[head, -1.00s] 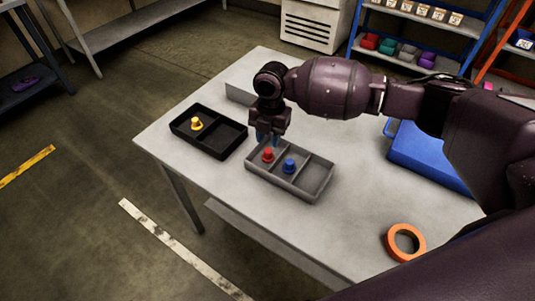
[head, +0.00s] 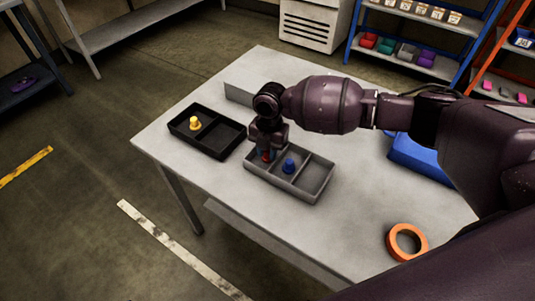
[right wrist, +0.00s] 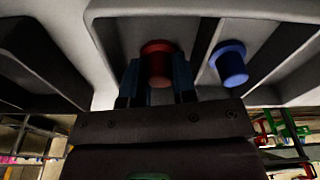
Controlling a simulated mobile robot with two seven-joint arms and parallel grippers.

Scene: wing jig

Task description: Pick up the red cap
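The red cap (right wrist: 159,62) stands in the left compartment of the grey divided tray (head: 318,186). My right gripper (head: 267,152) is lowered over it and hides most of it in the head view. In the right wrist view, the two blue fingers of my right gripper (right wrist: 157,82) stand on either side of the red cap, very close to it. I cannot tell whether they press on it. A blue cap (head: 289,166) stands in the middle compartment, also seen in the right wrist view (right wrist: 229,63). My left gripper is not in view.
A black divided tray (head: 222,139) with a yellow cap (head: 195,124) sits left of the grey tray. An orange ring (head: 407,242) lies near the table's front right. A blue bin (head: 418,158) stands behind my right arm. The table front between grey tray and ring is clear.

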